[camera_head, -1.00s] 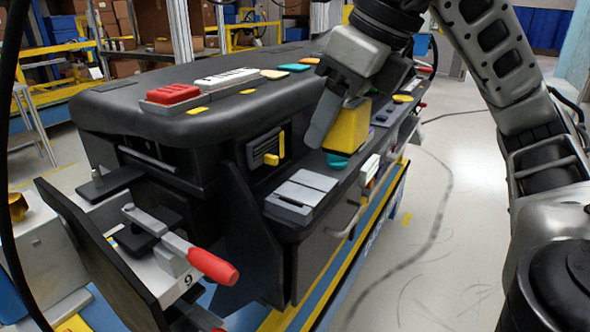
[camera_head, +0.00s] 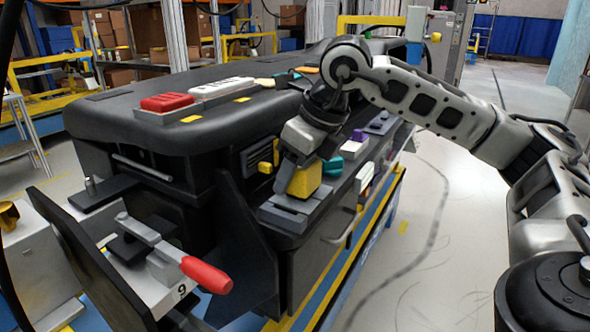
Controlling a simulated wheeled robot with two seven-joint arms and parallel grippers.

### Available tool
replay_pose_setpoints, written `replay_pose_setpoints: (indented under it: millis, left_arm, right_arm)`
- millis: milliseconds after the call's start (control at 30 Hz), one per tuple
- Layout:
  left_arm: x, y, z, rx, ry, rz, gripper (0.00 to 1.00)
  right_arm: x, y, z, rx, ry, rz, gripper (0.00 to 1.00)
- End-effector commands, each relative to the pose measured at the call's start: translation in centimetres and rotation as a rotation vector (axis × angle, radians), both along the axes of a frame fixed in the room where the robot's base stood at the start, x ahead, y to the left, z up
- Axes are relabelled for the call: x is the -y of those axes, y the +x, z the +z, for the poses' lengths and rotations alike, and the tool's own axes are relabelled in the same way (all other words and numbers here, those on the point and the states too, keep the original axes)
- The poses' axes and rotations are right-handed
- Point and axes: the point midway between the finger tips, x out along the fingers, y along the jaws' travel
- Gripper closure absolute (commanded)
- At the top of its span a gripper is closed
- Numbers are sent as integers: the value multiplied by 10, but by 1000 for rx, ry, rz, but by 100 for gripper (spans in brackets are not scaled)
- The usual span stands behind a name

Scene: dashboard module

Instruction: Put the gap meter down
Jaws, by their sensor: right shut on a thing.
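The gap meter, a yellow block (camera_head: 304,180), is held in my right gripper (camera_head: 296,172), which is shut on it. It sits at or just over the grey holder (camera_head: 289,212) on the lower front ledge of the black dashboard module (camera_head: 225,122). The gripper and the block hide part of the holder, so I cannot tell if the block touches it. My left gripper does not show.
A teal piece (camera_head: 331,166) and a light block (camera_head: 353,148) lie on the ledge just beyond. A red block (camera_head: 167,102) and a white block (camera_head: 221,86) sit on top of the module. A red-handled clamp (camera_head: 206,275) stands at the front left. The floor at right is clear.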

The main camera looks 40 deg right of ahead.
Motion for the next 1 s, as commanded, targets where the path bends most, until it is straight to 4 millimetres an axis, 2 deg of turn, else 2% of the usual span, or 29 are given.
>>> replay_pose_setpoints:
  millis: [333,367,400,433,767,867,1000]
  left_arm:
    - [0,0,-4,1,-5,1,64]
    - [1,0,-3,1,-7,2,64]
    - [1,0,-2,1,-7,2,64]
    - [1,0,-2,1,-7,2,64]
    - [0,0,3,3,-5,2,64]
    - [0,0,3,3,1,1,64]
    - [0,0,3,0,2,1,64]
  right_arm:
    - [0,0,-5,1,0,0,76]
    - [0,0,-4,0,0,0,44]
    - [0,0,-3,0,0,0,33]
    - [0,0,-3,0,0,0,28]
    - [0,0,1,0,0,0,28]
    - [1,-3,9,2,-1,-2,28]
    - [4,-13,34,5,0,-2,28]
